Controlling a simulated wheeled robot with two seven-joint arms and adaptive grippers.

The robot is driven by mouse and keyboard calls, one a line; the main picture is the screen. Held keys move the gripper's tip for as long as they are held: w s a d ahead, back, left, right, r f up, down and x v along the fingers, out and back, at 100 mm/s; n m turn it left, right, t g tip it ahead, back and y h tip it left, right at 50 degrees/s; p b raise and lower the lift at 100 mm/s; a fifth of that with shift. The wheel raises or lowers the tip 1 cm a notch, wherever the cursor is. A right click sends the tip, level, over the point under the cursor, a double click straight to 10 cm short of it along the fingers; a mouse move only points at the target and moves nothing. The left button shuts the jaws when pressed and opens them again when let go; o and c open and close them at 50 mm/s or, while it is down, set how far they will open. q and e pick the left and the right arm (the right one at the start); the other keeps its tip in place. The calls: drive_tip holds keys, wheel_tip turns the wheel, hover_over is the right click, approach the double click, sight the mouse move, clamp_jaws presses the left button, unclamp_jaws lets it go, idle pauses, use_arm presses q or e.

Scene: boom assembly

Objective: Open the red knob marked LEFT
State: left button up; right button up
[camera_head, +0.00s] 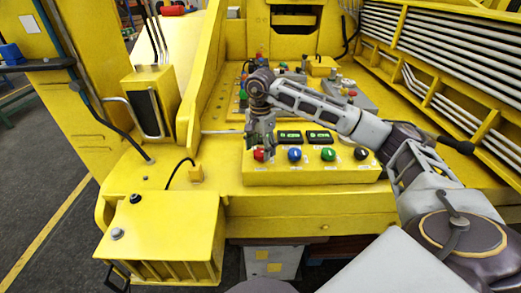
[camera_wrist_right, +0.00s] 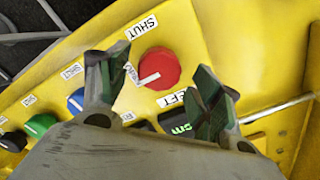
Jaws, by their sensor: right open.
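The red knob (camera_head: 259,154) is at the left end of the front face of the yellow control box (camera_head: 310,178). In the right wrist view the red knob (camera_wrist_right: 160,66) is round with a white pointer line. A SHUT label (camera_wrist_right: 142,28) is beside it, and a partly covered label ending in "EFT" (camera_wrist_right: 172,98) is on the other side. My right gripper (camera_head: 262,143) is at the knob in the head view. In the wrist view its open fingers (camera_wrist_right: 158,82) lie on either side of the knob; I cannot tell whether they touch it. My left gripper is out of view.
Blue (camera_head: 294,154), green (camera_head: 328,154) and black (camera_head: 361,153) knobs sit in a row right of the red one. Two green displays (camera_head: 304,136) are above them. A second panel with knobs stands behind. Metal pipes (camera_head: 450,50) run along the right.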

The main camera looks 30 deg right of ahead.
sight(261, 152)
wheel_tip(261, 152, up, 11)
idle(0.6)
drive_tip(key=shift+f, duration=0.1)
idle(0.6)
